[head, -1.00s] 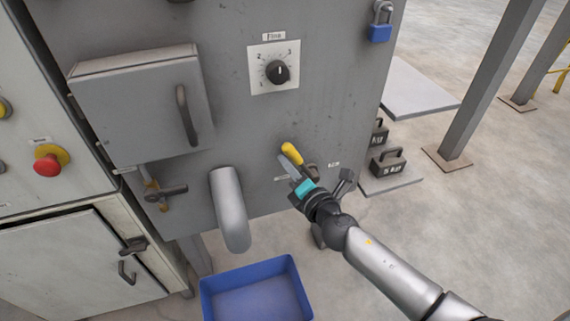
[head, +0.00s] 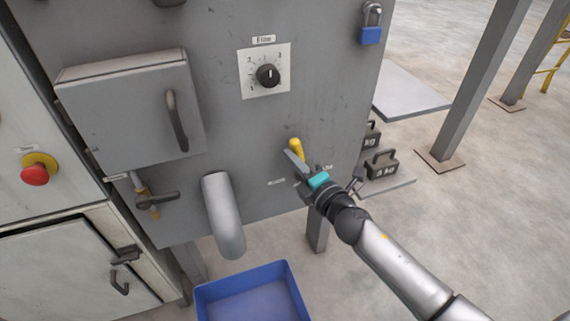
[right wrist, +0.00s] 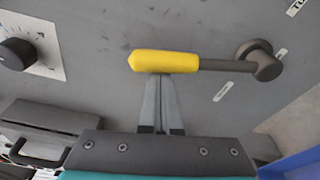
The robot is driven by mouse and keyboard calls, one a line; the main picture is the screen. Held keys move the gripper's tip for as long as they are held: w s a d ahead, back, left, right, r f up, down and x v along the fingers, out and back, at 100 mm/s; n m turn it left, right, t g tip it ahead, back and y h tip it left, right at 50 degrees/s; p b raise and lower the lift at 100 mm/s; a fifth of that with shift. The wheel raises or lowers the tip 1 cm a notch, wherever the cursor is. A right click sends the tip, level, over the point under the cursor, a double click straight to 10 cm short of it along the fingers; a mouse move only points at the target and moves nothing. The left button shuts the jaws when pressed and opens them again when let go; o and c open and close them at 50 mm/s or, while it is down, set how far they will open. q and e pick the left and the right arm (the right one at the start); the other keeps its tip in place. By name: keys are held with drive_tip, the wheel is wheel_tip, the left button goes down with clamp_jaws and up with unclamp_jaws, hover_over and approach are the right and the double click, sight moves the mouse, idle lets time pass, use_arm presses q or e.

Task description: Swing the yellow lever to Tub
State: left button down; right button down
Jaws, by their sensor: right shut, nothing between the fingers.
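The yellow lever (head: 295,147) is on the grey machine front and points roughly upward in the head view. In the right wrist view its yellow handle (right wrist: 163,62) lies level, with a grey rod running right to the round pivot (right wrist: 260,61). A label (right wrist: 296,6) starting "TU" is partly cut off at the top right of that view. My right gripper (head: 290,157) is shut and empty. Its fingertips (right wrist: 160,80) are against or just beside the handle, on its left side in the head view. My left gripper is not in view.
The dial plate (head: 265,72) is above the lever. A curved spout (head: 223,215) is to the left, over a blue tub (head: 200,300) on the floor. A padlock (head: 371,23) and weights (head: 381,164) are to the right.

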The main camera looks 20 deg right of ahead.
drive_tip(key=d+m, duration=0.3)
drive_tip(key=d, duration=0.1)
drive_tip(key=d+r+m+t, duration=0.1)
drive_tip(key=d+m, duration=0.1)
drive_tip(key=shift+w+d+m, duration=0.1)
drive_tip(key=shift+d+m, duration=0.05)
drive_tip(key=shift+m, duration=0.15)
drive_tip(key=shift+w+d+f+m+b, duration=0.1)
drive_tip(key=shift+d+f+m+b, duration=0.1)
drive_tip(key=shift+d+m, duration=0.65)
drive_tip(key=shift+d+f+m+b, duration=0.1)
drive_tip(key=shift+d+f+m, duration=0.05)
drive_tip(key=shift+d+m, duration=0.7)
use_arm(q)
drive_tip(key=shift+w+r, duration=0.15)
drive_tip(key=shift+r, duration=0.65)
use_arm(e)
drive_tip(key=shift+d+f+t, duration=0.1)
drive_tip(key=shift+d+t, duration=0.1)
drive_tip(key=shift+t, duration=0.2)
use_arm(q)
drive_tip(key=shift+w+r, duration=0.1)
